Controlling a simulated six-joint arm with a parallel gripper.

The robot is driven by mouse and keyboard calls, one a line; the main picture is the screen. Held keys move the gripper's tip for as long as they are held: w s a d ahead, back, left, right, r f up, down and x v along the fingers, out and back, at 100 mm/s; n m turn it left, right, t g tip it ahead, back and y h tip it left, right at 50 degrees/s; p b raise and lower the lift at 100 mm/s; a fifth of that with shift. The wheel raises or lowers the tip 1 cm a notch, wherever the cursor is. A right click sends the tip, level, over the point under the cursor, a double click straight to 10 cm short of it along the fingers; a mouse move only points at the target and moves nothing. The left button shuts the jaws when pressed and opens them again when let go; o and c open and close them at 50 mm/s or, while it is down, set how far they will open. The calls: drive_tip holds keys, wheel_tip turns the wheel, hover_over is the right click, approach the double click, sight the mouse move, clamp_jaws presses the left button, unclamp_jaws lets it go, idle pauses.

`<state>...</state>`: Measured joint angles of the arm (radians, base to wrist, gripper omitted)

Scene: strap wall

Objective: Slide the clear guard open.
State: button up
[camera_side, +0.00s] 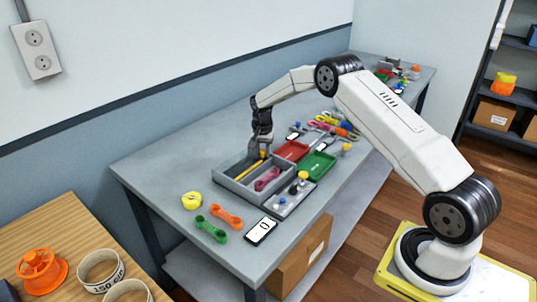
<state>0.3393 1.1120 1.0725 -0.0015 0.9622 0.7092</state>
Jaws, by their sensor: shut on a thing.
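My gripper (261,150) points down over the back of a grey divided tray (226,182) on the table. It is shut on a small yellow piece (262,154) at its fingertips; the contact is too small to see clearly. A yellow strip (248,171) lies below it in the tray's rear part. I cannot make out a clear guard; if it is at the tray, its see-through surface does not show at this size. A magenta tool (267,178) lies in the front compartment.
A small panel with knobs (294,198), a green tray (318,166) and a red tray (291,151) stand close by. A yellow tape roll (192,200), green and orange spoon-like pieces and a phone-like device (261,231) lie in front.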

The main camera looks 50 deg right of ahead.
drive_tip(key=shift+w, duration=0.15)
drive_tip(key=o, duration=0.6)
drive_tip(key=shift+c, duration=0.2)
drive_tip(key=shift+r, duration=0.15)
drive_tip(key=shift+r, duration=2.85)
drive_tip(key=shift+r, duration=0.15)
drive_tip(key=c, duration=0.7)
drive_tip(key=shift+o, duration=0.2)
drive_tip(key=shift+r, duration=2.85)
